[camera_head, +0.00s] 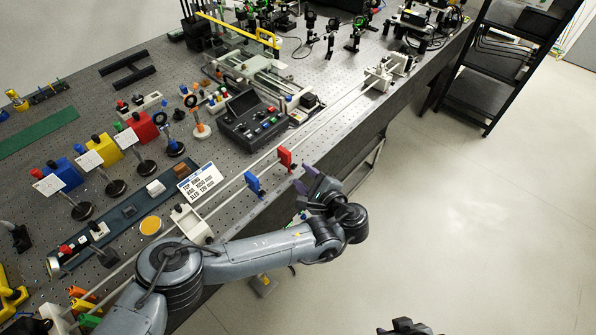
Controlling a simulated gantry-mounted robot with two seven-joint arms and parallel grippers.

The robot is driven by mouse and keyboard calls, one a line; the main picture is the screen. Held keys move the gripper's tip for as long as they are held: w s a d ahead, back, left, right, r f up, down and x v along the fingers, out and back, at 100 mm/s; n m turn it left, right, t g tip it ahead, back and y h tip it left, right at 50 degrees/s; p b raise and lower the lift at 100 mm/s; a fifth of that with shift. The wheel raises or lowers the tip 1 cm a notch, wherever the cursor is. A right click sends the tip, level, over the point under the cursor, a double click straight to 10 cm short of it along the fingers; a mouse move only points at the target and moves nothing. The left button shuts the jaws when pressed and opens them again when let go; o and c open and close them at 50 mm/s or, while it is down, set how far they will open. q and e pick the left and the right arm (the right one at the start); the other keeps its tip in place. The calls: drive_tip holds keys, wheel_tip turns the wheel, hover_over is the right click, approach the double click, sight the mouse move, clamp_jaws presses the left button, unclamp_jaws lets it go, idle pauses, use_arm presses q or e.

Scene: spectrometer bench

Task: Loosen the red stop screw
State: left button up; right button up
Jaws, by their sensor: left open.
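A red stop (285,157) sits on the long thin rail (330,115) along the bench's front edge. Its screw is too small to make out. A blue stop (253,183) sits on the same rail, nearer to me and to the left. My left gripper (306,179) is open and empty, just in front of and to the right of the red stop, with a small gap seen between them. A dark part of my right gripper (404,327) shows at the bottom edge; its fingers cannot be made out.
A white label card (200,182) stands behind the blue stop. A black control box (252,122) lies behind the rail. Coloured blocks and round-based posts fill the bench's left side. A black rack (485,95) stands at the right.

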sight(295, 168)
use_arm(q)
drive_tip(key=shift+x, duration=1.95)
clamp_jaws()
